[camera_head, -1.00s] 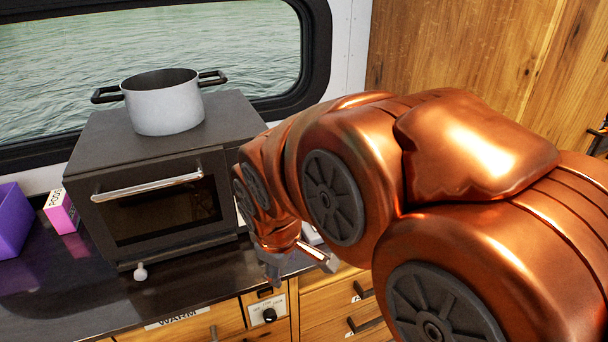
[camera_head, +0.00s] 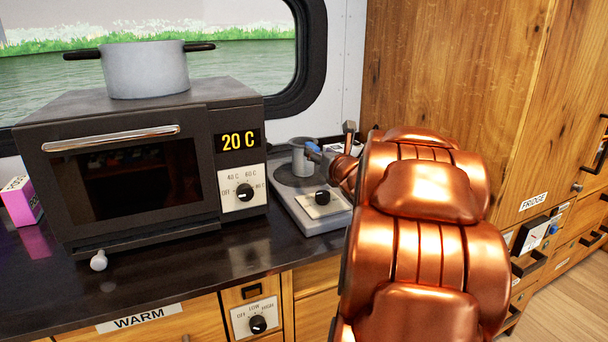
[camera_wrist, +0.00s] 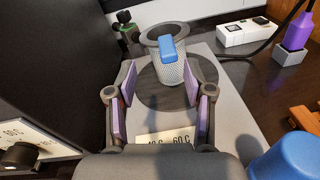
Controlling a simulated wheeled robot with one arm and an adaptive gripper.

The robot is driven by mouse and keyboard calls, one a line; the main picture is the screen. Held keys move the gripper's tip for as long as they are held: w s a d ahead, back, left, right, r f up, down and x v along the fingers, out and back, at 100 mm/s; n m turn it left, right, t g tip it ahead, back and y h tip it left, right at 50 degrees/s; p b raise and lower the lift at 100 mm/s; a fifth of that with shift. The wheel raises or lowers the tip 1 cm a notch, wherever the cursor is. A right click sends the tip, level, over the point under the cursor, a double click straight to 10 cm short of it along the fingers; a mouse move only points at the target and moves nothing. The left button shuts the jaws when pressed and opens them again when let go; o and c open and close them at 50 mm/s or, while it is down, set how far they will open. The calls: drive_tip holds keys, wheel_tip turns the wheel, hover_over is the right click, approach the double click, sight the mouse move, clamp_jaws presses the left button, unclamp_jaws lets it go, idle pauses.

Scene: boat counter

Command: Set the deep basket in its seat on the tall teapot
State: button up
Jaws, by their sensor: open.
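The deep basket (camera_wrist: 170,72) is a grey mesh cylinder with a wide dark rim and a blue tab. It stands upright on the dark round plate of a grey appliance. No tall teapot can be made out for sure. A blue rounded thing (camera_wrist: 285,160) is cut off at the lower right of the wrist view.
The oven (camera_head: 130,170), with a pot (camera_head: 146,70) on top, stands close left of the appliance (camera_head: 313,212). A white box with a cable and a purple plug (camera_wrist: 297,34) lie behind to the right. The counter (camera_head: 190,262) before the oven is mostly clear.

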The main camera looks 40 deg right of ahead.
sight(317, 149)
drive_tip(key=shift+s+d+f+n+t+b, duration=0.25)
drive_tip(key=shift+d+f+n+t+b, duration=0.2)
drive_tip(key=shift+n, duration=0.65)
drive_tip(key=shift+w+r+n+y, duration=0.1)
drive_tip(key=shift+n+y, duration=0.2)
drive_tip(key=shift+p+x, duration=0.8)
drive_tip(key=shift+x, duration=2.95)
drive_tip(key=shift+d, duration=0.2)
drive_tip(key=shift+r, duration=0.1)
clamp_jaws()
